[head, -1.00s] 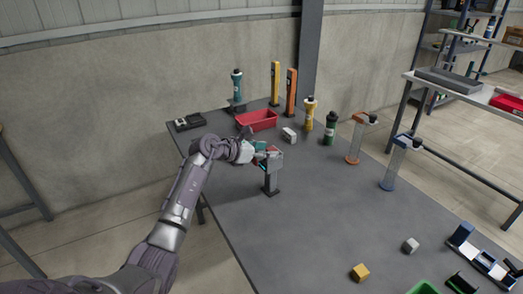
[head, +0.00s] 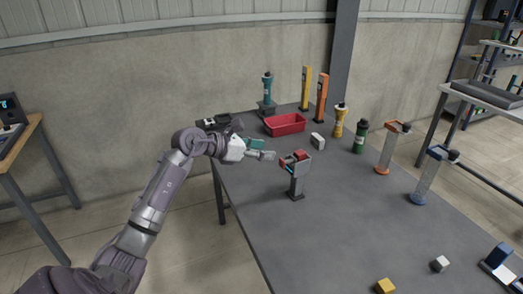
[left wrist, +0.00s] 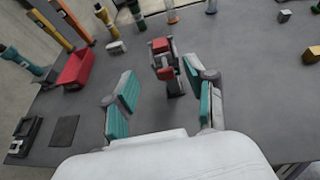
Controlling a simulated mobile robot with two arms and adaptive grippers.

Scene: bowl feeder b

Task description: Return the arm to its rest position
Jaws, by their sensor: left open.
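My left arm comes in from the left in the head view. Its gripper (head: 264,149) is open, with teal finger pads, just left of a small grey stand (head: 297,182) with a red-and-grey top. In the left wrist view my open gripper (left wrist: 162,88) has its two fingers wide apart with nothing between the pads. There the stand's red-and-grey top (left wrist: 163,60) shows beyond the fingertips, apart from them. My right gripper is not in view.
On the dark table (head: 345,225) behind the gripper are a red bin (head: 285,125), a teal bottle (head: 267,88), a white block (head: 317,141) and yellow and orange posts. Two clear tubes stand at the right. A yellow cube (head: 385,286) lies in front. The table's middle is clear.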

